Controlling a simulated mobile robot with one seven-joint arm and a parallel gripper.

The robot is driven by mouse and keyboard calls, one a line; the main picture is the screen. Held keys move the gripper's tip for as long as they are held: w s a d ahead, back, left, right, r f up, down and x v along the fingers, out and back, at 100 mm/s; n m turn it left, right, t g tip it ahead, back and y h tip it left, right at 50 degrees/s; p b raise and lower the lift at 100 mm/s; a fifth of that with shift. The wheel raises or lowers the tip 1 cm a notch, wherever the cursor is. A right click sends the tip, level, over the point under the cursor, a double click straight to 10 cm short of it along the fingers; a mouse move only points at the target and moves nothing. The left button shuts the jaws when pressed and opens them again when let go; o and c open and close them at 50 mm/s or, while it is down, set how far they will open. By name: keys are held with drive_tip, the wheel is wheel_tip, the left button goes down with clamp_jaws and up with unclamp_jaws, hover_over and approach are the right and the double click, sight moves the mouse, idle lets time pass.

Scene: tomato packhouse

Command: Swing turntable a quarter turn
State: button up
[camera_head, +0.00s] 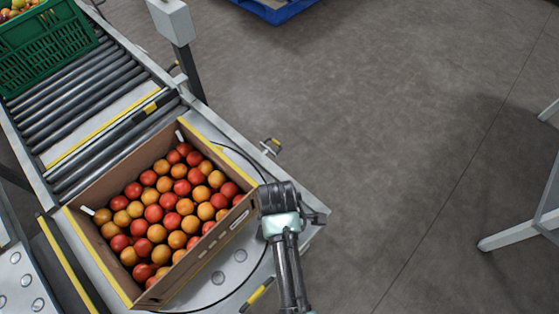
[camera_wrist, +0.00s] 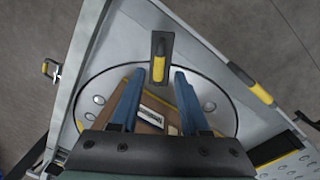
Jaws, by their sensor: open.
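The turntable (camera_head: 235,270) is a round grey plate with metal balls, set in a grey deck; it also shows in the wrist view (camera_wrist: 88,82). An open cardboard box (camera_head: 215,248) of red and orange tomatoes stands on it, and part of the box (camera_wrist: 151,118) shows between my fingers in the wrist view. A yellow-tipped handle (camera_wrist: 159,66) on a dark plate lies in line with the gap between my fingertips. My gripper (camera_wrist: 158,73) is open, with two blue fingers. Whether the handle is between the fingers or below them I cannot tell. In the head view my gripper hides it.
A small latch with a yellow part (camera_head: 271,146) sits on the deck edge. A roller conveyor (camera_head: 75,100) bears a green crate (camera_head: 50,50). A grey post box (camera_head: 171,20) stands nearby. A ball-topped table (camera_head: 18,285) is at lower left.

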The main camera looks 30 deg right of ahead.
drive_tip(key=shift+w+d+f, duration=0.1)
drive_tip(key=shift+f, duration=0.95)
clamp_jaws()
idle(0.7)
